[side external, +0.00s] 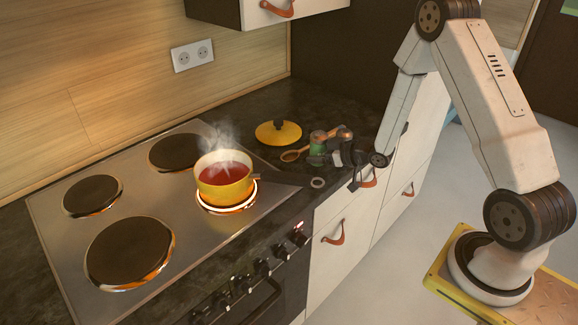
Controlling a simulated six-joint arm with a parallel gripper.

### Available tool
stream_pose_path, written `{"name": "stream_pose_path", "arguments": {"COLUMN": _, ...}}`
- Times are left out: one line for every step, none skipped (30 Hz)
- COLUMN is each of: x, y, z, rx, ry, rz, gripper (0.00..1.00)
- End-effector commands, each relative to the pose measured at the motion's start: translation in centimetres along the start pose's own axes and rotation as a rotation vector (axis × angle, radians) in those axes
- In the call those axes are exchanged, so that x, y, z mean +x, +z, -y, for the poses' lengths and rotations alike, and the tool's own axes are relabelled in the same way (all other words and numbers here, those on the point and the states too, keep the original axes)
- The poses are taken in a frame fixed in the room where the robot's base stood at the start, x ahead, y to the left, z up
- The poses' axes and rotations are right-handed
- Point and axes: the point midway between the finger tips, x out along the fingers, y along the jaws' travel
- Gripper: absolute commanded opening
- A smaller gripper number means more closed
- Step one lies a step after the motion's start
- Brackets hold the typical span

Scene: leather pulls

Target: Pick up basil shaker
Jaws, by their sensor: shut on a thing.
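The basil shaker (316,147) appears as a small green jar with a brownish top, standing upright on the dark counter to the right of the hob. My gripper (332,157) reaches it from the right and is shut on it. The dark fingers hide part of the jar's right side. Whether its base touches the counter is too small to tell.
A wooden spoon (293,155) and a yellow lid (278,133) lie left of the shaker. A steaming yellow pot (224,188) sits on a glowing burner. A pale ring (317,183) lies near the counter's front edge.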

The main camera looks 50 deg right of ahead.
Motion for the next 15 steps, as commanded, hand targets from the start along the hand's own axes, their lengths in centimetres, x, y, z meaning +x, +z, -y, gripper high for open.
{"name": "stream_pose_path", "arguments": {"x": -0.2, "y": -0.7, "z": 0.0, "rx": -0.001, "ry": 0.000, "rz": -0.003, "gripper": 0.06}}
{"name": "stream_pose_path", "arguments": {"x": -0.4, "y": -1.0, "z": 0.0, "rx": -0.002, "ry": 0.000, "rz": -0.003, "gripper": 0.06}}
{"name": "stream_pose_path", "arguments": {"x": -0.5, "y": -1.4, "z": 0.0, "rx": -0.002, "ry": 0.000, "rz": -0.002, "gripper": 0.06}}
{"name": "stream_pose_path", "arguments": {"x": -0.7, "y": -1.8, "z": 0.0, "rx": -0.003, "ry": 0.000, "rz": -0.003, "gripper": 0.06}}
{"name": "stream_pose_path", "arguments": {"x": -0.8, "y": -2.1, "z": 0.0, "rx": -0.003, "ry": 0.000, "rz": -0.003, "gripper": 0.06}}
{"name": "stream_pose_path", "arguments": {"x": -1.0, "y": -2.6, "z": 0.0, "rx": -0.002, "ry": 0.000, "rz": -0.003, "gripper": 0.06}}
{"name": "stream_pose_path", "arguments": {"x": -1.2, "y": -2.9, "z": 0.0, "rx": -0.002, "ry": 0.000, "rz": -0.003, "gripper": 0.06}}
{"name": "stream_pose_path", "arguments": {"x": -1.3, "y": -3.2, "z": 0.0, "rx": -0.002, "ry": 0.000, "rz": -0.003, "gripper": 0.06}}
{"name": "stream_pose_path", "arguments": {"x": -1.5, "y": -3.7, "z": 0.0, "rx": -0.002, "ry": 0.000, "rz": -0.003, "gripper": 0.06}}
{"name": "stream_pose_path", "arguments": {"x": -1.6, "y": -4.0, "z": 0.0, "rx": -0.002, "ry": 0.000, "rz": -0.003, "gripper": 0.06}}
{"name": "stream_pose_path", "arguments": {"x": -1.8, "y": -4.3, "z": 0.0, "rx": -0.002, "ry": 0.000, "rz": -0.004, "gripper": 0.06}}
{"name": "stream_pose_path", "arguments": {"x": -1.9, "y": -4.7, "z": 0.0, "rx": -0.003, "ry": 0.000, "rz": -0.003, "gripper": 0.06}}
{"name": "stream_pose_path", "arguments": {"x": -2.0, "y": -5.0, "z": 0.0, "rx": -0.003, "ry": 0.000, "rz": -0.002, "gripper": 0.06}}
{"name": "stream_pose_path", "arguments": {"x": -2.1, "y": -5.3, "z": 0.0, "rx": -0.002, "ry": 0.000, "rz": -0.002, "gripper": 0.06}}
{"name": "stream_pose_path", "arguments": {"x": -2.3, "y": -5.5, "z": 0.0, "rx": -0.001, "ry": 0.000, "rz": -0.002, "gripper": 0.06}}
